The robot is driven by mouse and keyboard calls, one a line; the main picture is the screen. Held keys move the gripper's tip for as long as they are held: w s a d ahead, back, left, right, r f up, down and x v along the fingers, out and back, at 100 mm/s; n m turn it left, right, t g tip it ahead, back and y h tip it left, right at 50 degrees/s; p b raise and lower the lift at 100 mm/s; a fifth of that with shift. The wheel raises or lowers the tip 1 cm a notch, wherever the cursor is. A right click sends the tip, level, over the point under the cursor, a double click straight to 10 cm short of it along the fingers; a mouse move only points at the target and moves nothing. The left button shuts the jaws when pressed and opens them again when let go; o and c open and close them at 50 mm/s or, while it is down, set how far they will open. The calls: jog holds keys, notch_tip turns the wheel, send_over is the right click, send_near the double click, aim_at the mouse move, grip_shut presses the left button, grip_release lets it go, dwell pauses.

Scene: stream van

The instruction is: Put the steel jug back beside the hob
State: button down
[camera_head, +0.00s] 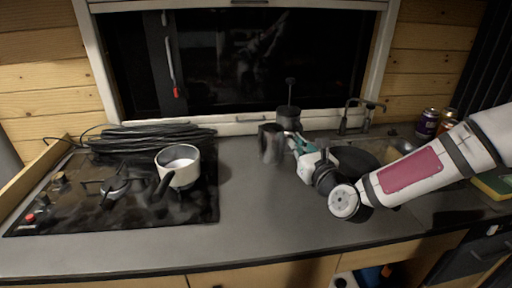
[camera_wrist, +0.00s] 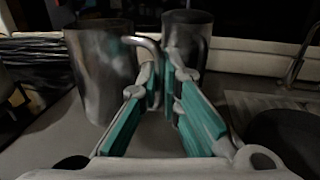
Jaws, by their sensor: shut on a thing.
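The steel jug (camera_head: 271,143) is upright near the middle of the worktop, to the right of the black hob (camera_head: 150,210). In the wrist view the jug (camera_wrist: 100,75) stands large at the left, with its handle towards my fingers. My gripper (camera_head: 299,146) comes from the right and is shut on the jug's handle; its green-lined fingers (camera_wrist: 163,85) also show in the wrist view. I cannot tell whether the jug's base touches the worktop.
A dark pot with an upright rod (camera_head: 288,119) stands close behind the jug. A white saucepan (camera_head: 178,166) sits on the hob. Coiled black cable (camera_head: 150,138) lies behind it. A tap (camera_head: 358,113) and cans (camera_head: 428,122) are at right. Worktop between hob and jug is clear.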

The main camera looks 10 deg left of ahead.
aim_at(281, 160)
jog(key=w+a, duration=0.3)
jog(key=w+a+f, duration=0.1)
jog(key=w+a, duration=0.2)
jog(key=w, duration=0.1)
jog(key=w+a+b, duration=0.1)
jog(key=w+a, duration=0.2)
jog(key=shift+w+a+f, duration=0.15)
jog(key=shift+w+a, duration=0.1)
jog(key=shift+f, duration=1.7)
jog(key=shift+f, duration=0.1)
jog(key=shift+f, duration=0.1)
jog(key=c, duration=1.8)
grip_release()
jog(key=shift+r, duration=0.2)
jog(key=v, duration=1.2)
jog(key=shift+p, duration=0.3)
